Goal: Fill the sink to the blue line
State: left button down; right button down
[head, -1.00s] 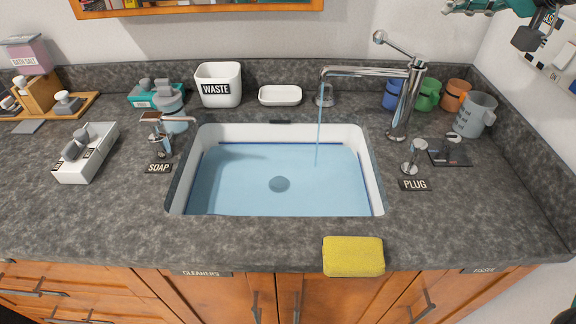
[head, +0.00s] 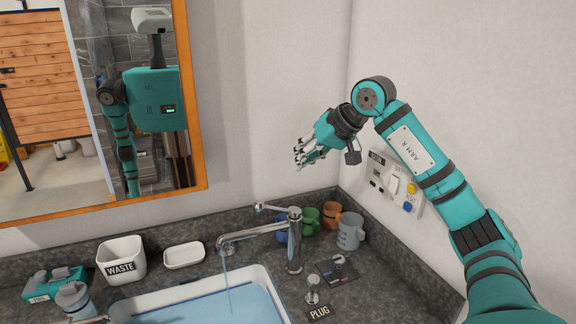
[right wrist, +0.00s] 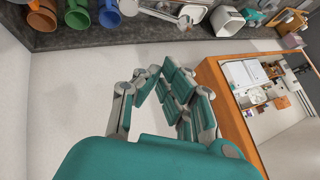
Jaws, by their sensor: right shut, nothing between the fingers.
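The chrome faucet (head: 294,240) stands behind the sink, its lever (head: 272,208) pointing left. A thin stream of water (head: 227,292) runs from its spout into the sink (head: 262,277). The pale blue water (head: 200,308) covers the visible basin, whose front is cut off by the frame. I cannot make out the blue line now. My right gripper (head: 304,156) is shut and empty, held in the air above and behind the faucet, near the wall. It also shows in the right wrist view (right wrist: 160,82). The plug knob (head: 312,290) stands right of the sink.
Green (head: 309,222) and orange (head: 331,215) cups and a grey jug (head: 350,232) stand behind the faucet. A waste bin (head: 122,260) and white dish (head: 184,255) stand left. A wall panel (head: 395,185) is partly behind my right arm. A mirror (head: 110,100) hangs left.

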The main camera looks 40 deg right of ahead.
jog(key=p+x, duration=0.1)
jog(key=x, duration=0.2)
jog(key=s+p+x, duration=0.1)
jog(key=p+x, duration=0.1)
jog(key=x, duration=0.2)
jog(key=a+f+p+x, duration=0.1)
jog(key=x, duration=0.3)
jog(key=shift+s+f+p, duration=0.1)
jog(key=shift+s+p, duration=0.1)
jog(key=shift+p, duration=0.1)
jog(key=shift+s+a+f, duration=0.15)
jog(key=shift+a+f, duration=0.05)
jog(key=shift+f, duration=0.35)
